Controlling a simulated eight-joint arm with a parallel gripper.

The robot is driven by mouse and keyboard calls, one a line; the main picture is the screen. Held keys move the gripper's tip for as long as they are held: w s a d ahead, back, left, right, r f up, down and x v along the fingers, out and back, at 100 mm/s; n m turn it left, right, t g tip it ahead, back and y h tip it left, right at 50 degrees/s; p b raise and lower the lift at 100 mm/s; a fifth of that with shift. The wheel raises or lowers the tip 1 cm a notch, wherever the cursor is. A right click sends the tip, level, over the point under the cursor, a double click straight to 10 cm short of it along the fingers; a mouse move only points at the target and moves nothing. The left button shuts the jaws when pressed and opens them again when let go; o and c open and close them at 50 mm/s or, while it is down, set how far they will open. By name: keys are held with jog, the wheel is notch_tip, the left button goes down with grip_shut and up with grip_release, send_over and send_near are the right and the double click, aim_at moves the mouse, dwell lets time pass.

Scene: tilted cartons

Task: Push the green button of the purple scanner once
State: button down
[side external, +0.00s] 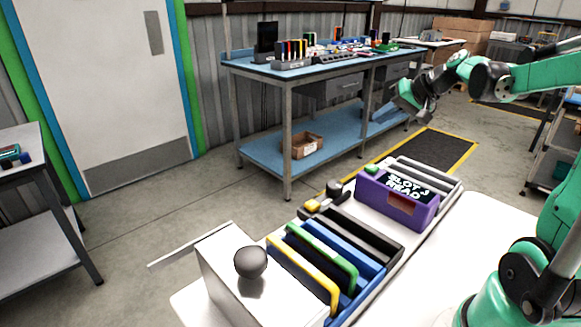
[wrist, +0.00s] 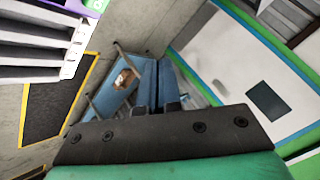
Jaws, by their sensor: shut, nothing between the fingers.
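In the wrist view only a bit of purple scanner (wrist: 72,5) and a green part (wrist: 97,5) show at the top left edge. My gripper (side external: 390,110) is raised behind and above the scanner, clear of it and of the button. In the wrist view my gripper (wrist: 158,85) is shut and empty, with its fingers close together.
A rack of yellow, green, blue and black cartons (side external: 325,255) stands left of the scanner. A white box with a dark round knob (side external: 250,262) is at the front left. A blue workbench (side external: 325,68) stands behind. The air around my gripper looks free.

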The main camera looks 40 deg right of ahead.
aim_at(375, 168)
jog(key=shift+f, duration=0.1)
jog(key=shift+f, duration=4.3)
jog(key=shift+f, duration=0.1)
jog(key=shift+f, duration=0.35)
jog(key=shift+f, duration=0.45)
jog(key=shift+r, duration=0.9)
jog(key=shift+r, duration=2.5)
